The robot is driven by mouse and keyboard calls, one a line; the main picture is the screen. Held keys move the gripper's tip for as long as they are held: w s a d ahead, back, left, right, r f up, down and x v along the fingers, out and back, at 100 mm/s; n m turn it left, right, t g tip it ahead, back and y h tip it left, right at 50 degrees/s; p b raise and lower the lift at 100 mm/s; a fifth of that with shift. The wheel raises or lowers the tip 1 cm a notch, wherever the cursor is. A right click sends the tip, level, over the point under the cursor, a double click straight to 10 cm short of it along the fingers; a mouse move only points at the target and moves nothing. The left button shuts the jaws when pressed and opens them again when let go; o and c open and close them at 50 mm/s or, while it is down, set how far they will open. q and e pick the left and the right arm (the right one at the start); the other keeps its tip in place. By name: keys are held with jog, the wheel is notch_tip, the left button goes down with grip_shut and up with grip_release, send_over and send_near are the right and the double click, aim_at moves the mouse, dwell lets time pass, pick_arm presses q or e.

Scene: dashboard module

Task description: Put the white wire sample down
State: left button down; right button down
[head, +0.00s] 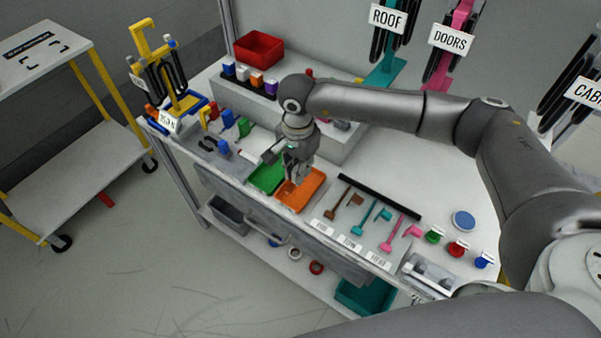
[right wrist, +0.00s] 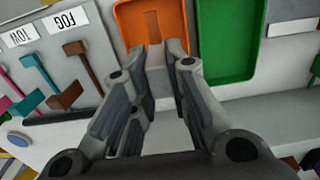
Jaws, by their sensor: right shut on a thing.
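My right gripper (head: 296,177) hangs over the orange tray (head: 314,192), pointing down. In the right wrist view its fingers (right wrist: 164,48) are close together in front of the orange tray (right wrist: 124,22). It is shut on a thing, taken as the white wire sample. The sample itself cannot be made out between the fingers. A green tray (head: 262,181) lies directly left of the orange one, and it also shows in the right wrist view (right wrist: 229,72). My left gripper is out of view.
Brown, teal and pink pieces (head: 371,217) lie right of the trays behind labels. Coloured blocks (head: 228,118) and a blue-and-yellow stand (head: 187,102) are at the left. A red bin (head: 259,49) sits on the raised shelf. Green, red and blue spools (head: 457,249) stand at the right.

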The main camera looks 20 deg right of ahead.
jog(key=f+p, duration=0.1)
jog(key=f, duration=0.2)
jog(key=shift+d+f+p, duration=0.1)
jog(key=shift+d+p, duration=0.25)
jog(key=shift+p, duration=0.05)
jog(key=shift+w+f, duration=0.1)
jog(key=shift+f, duration=0.2)
jog(key=shift+f+b, duration=0.2)
jog(key=shift+b, duration=0.1)
jog(key=c, duration=1.4)
grip_release()
